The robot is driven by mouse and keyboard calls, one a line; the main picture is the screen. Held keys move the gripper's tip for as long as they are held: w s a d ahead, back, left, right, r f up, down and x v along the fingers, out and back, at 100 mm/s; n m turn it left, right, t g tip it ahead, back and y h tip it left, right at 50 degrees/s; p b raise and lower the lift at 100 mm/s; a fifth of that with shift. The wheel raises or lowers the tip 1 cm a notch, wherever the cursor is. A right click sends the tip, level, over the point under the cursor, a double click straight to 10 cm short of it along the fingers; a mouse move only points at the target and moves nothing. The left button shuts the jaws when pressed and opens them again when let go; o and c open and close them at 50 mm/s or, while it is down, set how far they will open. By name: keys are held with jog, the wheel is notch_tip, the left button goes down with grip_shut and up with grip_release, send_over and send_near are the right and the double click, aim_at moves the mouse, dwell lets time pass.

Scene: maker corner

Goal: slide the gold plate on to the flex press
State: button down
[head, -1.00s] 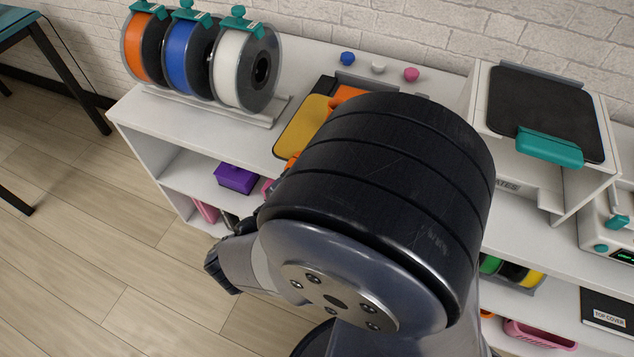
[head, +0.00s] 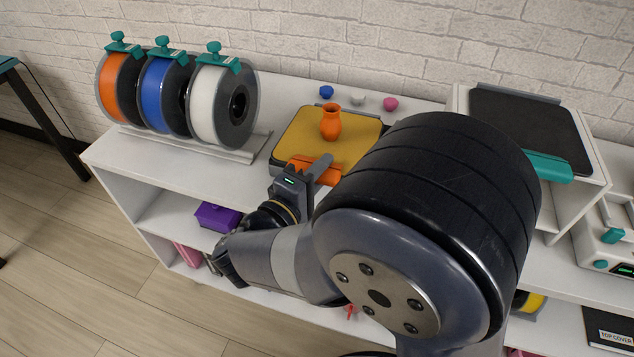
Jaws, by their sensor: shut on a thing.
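The gold plate (head: 358,134) lies flat on the white shelf top, with a dark-edged base under it. Its orange front tab (head: 304,167) points towards me. A small orange vase (head: 331,123) stands upright on the plate. My gripper (head: 322,168) is shut on the orange tab at the plate's front edge. The plate's right part is hidden behind my arm. I cannot tell for sure whether the dark base is the flex press; little of it shows.
A rack of orange, blue and white spools (head: 222,108) stands left of the plate. Blue, white and pink knobs (head: 391,104) sit behind it. A white stand with a dark plate and teal tab (head: 548,167) is at right. A purple box (head: 217,216) is on the lower shelf.

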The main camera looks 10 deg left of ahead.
jog(key=shift+w+d+f+b, duration=0.15)
jog(key=shift+w+b, duration=0.5)
jog(key=shift+w, duration=0.75)
jog(key=shift+f, duration=1.1)
jog(key=c, duration=1.2)
grip_release()
jog(key=shift+c, duration=0.2)
jog(key=shift+o, duration=0.5)
jog(key=shift+f, duration=0.1)
jog(key=o, duration=1.1)
jog(key=shift+f, duration=0.2)
